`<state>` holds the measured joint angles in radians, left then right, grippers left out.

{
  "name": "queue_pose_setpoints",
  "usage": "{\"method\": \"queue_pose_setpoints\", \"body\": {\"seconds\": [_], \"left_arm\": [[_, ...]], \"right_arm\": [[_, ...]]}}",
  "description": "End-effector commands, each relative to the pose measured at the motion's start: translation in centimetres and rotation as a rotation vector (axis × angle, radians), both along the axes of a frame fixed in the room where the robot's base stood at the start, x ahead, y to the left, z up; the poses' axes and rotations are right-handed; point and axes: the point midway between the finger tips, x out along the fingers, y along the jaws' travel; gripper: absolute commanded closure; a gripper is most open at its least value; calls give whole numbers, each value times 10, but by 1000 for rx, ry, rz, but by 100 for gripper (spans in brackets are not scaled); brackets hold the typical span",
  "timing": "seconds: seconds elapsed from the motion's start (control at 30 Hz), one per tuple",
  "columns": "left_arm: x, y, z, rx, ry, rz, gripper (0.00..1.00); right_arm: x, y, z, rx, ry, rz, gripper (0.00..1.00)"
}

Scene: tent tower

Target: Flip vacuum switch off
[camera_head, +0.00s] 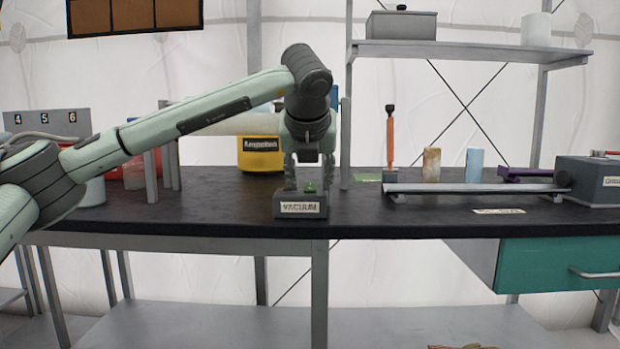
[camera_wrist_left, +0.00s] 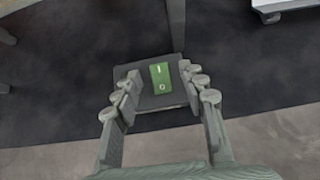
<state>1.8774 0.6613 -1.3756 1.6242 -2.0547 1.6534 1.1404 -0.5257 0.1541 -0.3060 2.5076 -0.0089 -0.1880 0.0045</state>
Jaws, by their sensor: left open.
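The vacuum switch box (camera_head: 301,207) is grey with a "VACUUM" label and stands near the front edge of the black bench. Its green rocker switch (camera_head: 310,188) is on top. In the left wrist view the green rocker (camera_wrist_left: 160,78) shows a "I" mark at its far end and an "O" mark at its near end. My left gripper (camera_head: 308,183) points down right above the box. In the wrist view its fingers (camera_wrist_left: 158,90) are open, one on each side of the rocker, with nothing held. I cannot tell whether the fingertips touch the box. My right gripper is not in view.
A yellow container (camera_head: 260,158) stands behind my left arm.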

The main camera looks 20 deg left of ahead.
Motion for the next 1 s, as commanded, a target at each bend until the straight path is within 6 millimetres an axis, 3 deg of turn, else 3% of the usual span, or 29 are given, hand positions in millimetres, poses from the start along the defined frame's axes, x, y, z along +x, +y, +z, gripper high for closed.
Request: {"method": "queue_pose_setpoints", "body": {"seconds": [0.27,0.7,1.0], "left_arm": [[-11,-4,13,-1,-3,-1,59],[-70,-21,73,-1,-2,-1,59],[-82,-24,85,0,0,0,59]], "right_arm": [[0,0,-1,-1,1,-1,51],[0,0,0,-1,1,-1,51],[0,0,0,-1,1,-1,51]]}}
